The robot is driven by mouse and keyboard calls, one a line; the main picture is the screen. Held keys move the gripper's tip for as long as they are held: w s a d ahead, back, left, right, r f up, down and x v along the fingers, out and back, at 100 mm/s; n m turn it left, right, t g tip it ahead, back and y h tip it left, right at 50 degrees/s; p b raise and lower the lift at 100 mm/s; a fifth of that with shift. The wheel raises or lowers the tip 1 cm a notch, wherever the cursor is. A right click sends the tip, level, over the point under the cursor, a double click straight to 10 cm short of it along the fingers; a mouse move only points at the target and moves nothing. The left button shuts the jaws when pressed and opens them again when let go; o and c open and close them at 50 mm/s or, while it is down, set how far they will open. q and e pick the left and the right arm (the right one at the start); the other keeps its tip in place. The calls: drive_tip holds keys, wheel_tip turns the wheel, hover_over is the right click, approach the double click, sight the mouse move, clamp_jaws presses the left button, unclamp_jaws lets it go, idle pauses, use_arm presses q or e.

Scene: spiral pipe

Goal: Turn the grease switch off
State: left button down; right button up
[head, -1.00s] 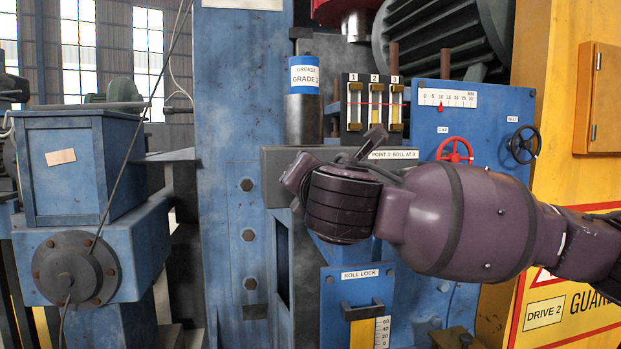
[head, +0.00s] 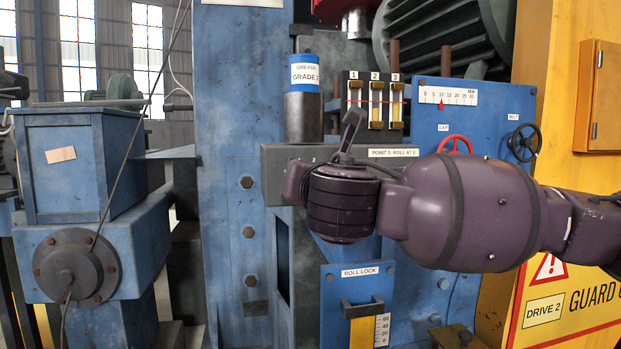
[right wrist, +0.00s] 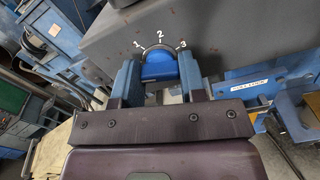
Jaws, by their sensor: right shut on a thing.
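A blue knob (right wrist: 160,68) sits on a grey box in the right wrist view, under a dial marked 1, 2 and 3. My right gripper (right wrist: 159,76) has one finger on each side of the knob and is shut on it. In the head view my right arm's wrist (head: 342,200) covers the knob and the fingers. The grey box (head: 280,158) shows there behind the wrist, with a dial figure 2 just above it. A grease canister (head: 304,115) with a blue and white label stands above the box. My left gripper is out of view.
A red handwheel (head: 455,143) is partly behind my arm, and a black handwheel (head: 525,142) is at right. A roll lock slider (head: 362,310) is below. Three gauges (head: 376,100) stand above.

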drive_tip(key=shift+f, duration=0.1)
drive_tip(key=o, duration=0.9)
drive_tip(key=shift+s, duration=0.15)
drive_tip(key=b+v, duration=0.2)
drive_tip(key=v, duration=0.8)
drive_tip(key=shift+s+b, duration=0.3)
drive_tip(key=shift+b, duration=0.05)
